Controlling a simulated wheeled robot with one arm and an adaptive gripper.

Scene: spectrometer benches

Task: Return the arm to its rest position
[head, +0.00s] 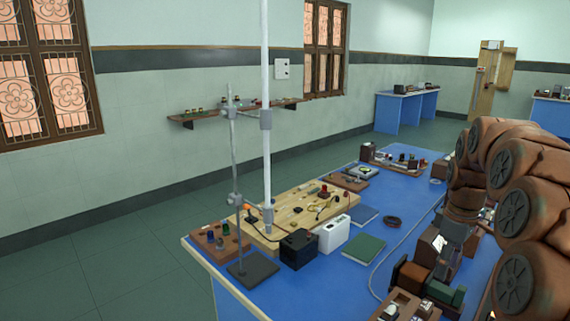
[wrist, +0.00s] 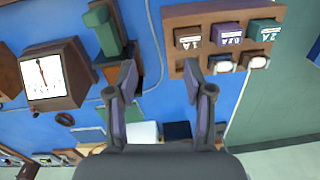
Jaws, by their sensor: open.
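My gripper (wrist: 159,75) shows in the wrist view with its two dark fingers spread wide apart and nothing between them. It is above the blue bench top (wrist: 165,93), with the fingers pointing toward the upper part of the picture. My brown jointed arm (head: 515,200) fills the right side of the head view. It is bent and stands over the right part of the blue bench (head: 345,262). My gripper cannot be made out in the head view.
In the wrist view a dial meter (wrist: 62,78) and a green block (wrist: 103,30) lie left of the fingers, and a brown rack (wrist: 179,70) of labelled blocks lies right. A metal stand (head: 235,190) rises at the bench's left end. Green floor (head: 100,265) is clear.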

